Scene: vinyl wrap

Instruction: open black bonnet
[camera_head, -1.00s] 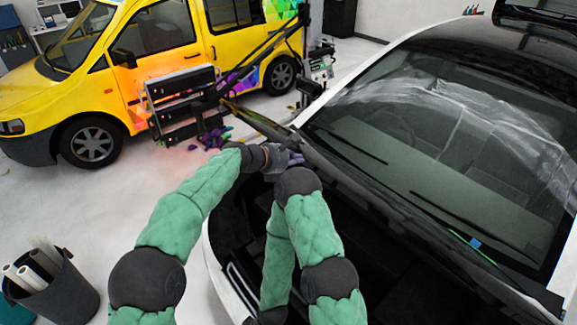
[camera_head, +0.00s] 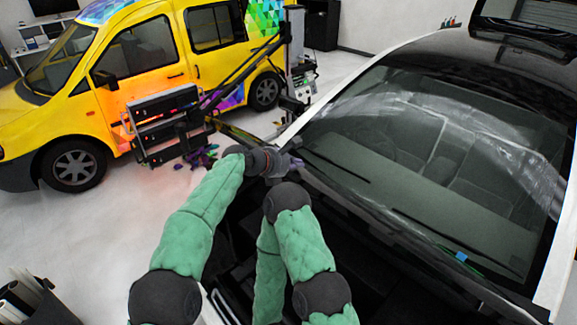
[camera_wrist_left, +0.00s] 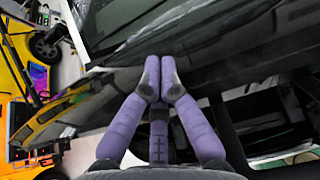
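The car (camera_head: 540,300) on the right has a white body edge and a dark windshield. The dark area in front of the windshield, partly behind my arms, includes black panels. I cannot tell how far the black bonnet is raised. My left gripper (camera_head: 290,163) is at the windshield's near left corner. In the left wrist view its purple fingers (camera_wrist_left: 160,88) have their tips together, in front of a glossy black panel (camera_wrist_left: 235,68). No held thing shows between them. My right arm bends down over the dark area, and its gripper is out of view.
A yellow van (camera_head: 140,60) stands at the far left. A black lamp rig (camera_head: 165,120) on an arm stands between the van and the car. A bin with rolls (camera_head: 25,300) is at the lower left. The pale floor (camera_head: 110,225) between is clear.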

